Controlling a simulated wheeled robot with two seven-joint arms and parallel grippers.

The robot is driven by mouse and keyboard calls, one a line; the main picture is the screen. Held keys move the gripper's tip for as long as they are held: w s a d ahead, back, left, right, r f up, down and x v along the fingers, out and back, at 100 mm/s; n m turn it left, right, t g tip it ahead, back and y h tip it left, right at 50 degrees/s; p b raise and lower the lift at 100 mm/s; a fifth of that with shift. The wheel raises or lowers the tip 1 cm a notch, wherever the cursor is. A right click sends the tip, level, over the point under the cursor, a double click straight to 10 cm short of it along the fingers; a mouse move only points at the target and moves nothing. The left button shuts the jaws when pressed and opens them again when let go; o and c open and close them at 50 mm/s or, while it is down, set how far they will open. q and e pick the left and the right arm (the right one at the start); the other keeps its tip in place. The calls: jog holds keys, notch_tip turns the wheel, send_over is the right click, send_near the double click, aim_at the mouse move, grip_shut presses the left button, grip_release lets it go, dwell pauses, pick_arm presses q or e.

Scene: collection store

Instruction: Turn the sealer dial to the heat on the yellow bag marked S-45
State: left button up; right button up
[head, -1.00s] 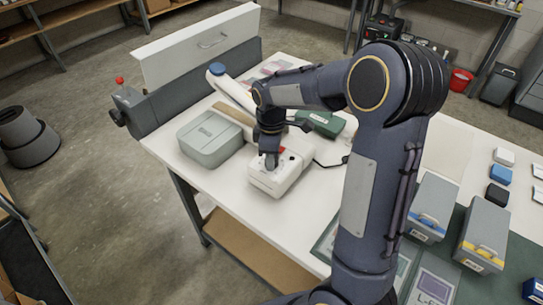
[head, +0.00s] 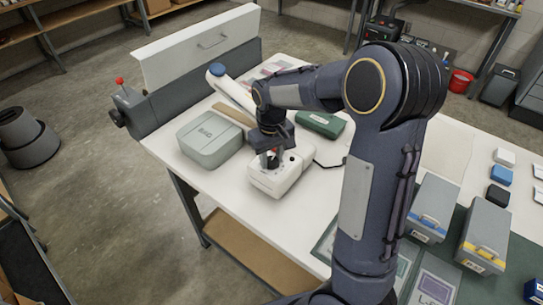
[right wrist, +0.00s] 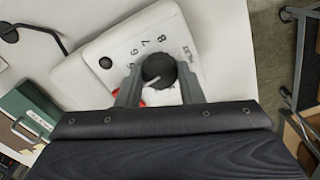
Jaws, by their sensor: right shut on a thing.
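The white sealer (head: 275,181) stands on the white table, its long arm with a blue end (head: 216,69) reaching back left. My right gripper (head: 269,161) points down at the sealer's top. In the right wrist view its fingers are shut on the black dial (right wrist: 158,69), one on each side. A pale pointer line shows on the dial's lower side. The digits 5, 6, 7 and 8 show on the panel beyond it; the number at the pointer cannot be read. No yellow bag marked S-45 can be made out. My left gripper is out of view.
A grey-green box (head: 210,139) stands close left of the sealer, and a dark green case (head: 320,124) behind it. Grey bins (head: 484,235) and small blocks stand at the right. Flat bags (head: 434,287) lie at the front edge. A large grey machine (head: 190,92) stands at the back left.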

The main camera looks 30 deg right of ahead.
aim_at(272, 161)
jog(key=shift+m, duration=0.6)
jog(key=shift+r+m, duration=0.1)
jog(key=shift+m, duration=0.2)
jog(key=o, duration=1)
jog(key=shift+c, duration=0.2)
notch_tip(272, 161, up, 8)
jog(key=shift+f+b, duration=0.15)
jog(key=shift+b, duration=0.15)
jog(key=shift+s, duration=0.1)
